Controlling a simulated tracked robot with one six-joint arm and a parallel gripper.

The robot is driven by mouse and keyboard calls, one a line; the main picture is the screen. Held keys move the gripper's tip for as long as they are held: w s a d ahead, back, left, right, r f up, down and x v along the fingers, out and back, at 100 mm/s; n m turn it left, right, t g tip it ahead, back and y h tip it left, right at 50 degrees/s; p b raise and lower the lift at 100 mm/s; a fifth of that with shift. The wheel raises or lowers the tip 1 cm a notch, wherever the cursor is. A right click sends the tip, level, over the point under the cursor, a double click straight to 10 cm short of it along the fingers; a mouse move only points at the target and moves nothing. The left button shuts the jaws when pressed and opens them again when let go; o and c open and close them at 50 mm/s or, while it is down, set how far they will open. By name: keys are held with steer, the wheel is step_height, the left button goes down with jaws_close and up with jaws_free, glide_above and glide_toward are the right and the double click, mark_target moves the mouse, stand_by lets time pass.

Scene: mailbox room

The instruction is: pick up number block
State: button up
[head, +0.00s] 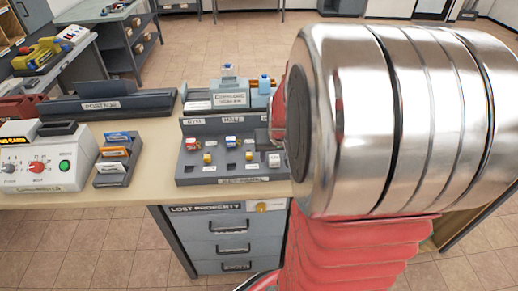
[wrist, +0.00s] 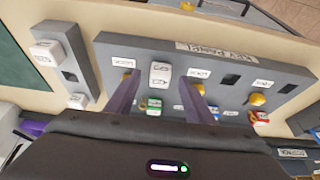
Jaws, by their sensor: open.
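My gripper (wrist: 160,84) is open, its two purple fingers pointing down toward a grey labelled panel (wrist: 215,62). A white block (wrist: 160,72) with dark marks sits on the panel between the fingertips; I cannot read its marks or tell whether either finger touches it. Another white marked block (wrist: 47,53) sits on a separate grey holder at the left, with a smaller white block (wrist: 77,101) below it. In the head view the grey panel (head: 225,171) stands on the counter, and my metal arm link hides my gripper.
A postage tray (head: 100,105) lies behind. Drawers (head: 232,227) are below the counter.

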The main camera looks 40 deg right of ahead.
steer(key=shift+x, duration=1)
steer(key=c, duration=1.1)
